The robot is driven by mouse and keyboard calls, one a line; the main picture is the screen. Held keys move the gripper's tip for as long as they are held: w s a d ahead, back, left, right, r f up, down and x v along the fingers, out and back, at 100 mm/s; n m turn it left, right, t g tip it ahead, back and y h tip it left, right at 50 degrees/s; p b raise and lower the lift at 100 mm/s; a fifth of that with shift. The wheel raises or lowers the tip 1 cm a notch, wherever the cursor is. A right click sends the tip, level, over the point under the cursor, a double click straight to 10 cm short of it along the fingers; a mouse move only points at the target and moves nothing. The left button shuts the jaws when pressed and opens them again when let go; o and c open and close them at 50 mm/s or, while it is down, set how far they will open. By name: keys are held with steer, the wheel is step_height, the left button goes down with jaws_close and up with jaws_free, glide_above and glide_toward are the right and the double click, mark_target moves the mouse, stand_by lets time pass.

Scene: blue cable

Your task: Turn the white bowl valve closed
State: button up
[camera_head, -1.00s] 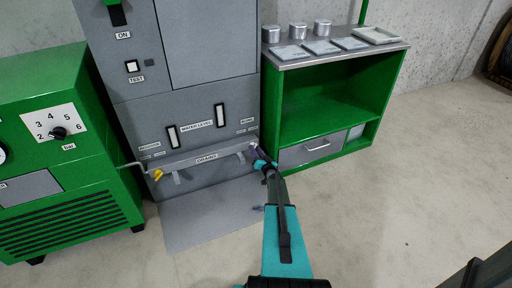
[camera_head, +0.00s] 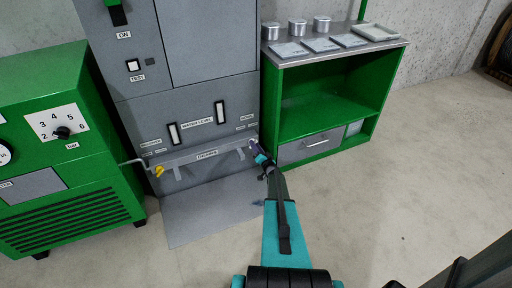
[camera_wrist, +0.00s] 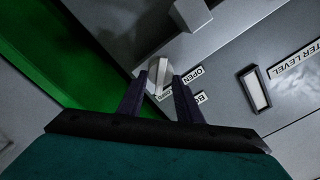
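The white bowl valve handle (camera_wrist: 157,75) shows in the wrist view as a small pale lever on the grey panel, beside an OPEN label (camera_wrist: 193,76) and a second, partly hidden label. My gripper (camera_wrist: 160,77) is open, with its two dark fingertips on either side of the handle. The handle sits closer to the left finger; whether either finger touches it I cannot tell. In the head view, my gripper (camera_head: 256,148) reaches the right end of the DRAINS ledge, and largely covers the valve.
A yellow valve (camera_head: 159,171) is at the ledge's left end. A green open cabinet (camera_head: 330,105) stands close to the right of my gripper, with metal tins (camera_head: 298,27) on top. A green machine (camera_head: 60,150) stands left.

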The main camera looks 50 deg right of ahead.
steer(key=o, duration=0.4)
steer(key=shift+c, duration=0.2)
steer(key=shift+s, duration=0.1)
steer(key=v, duration=1.3)
steer(key=shift+s, duration=0.3)
steer(key=shift+a, duration=0.15)
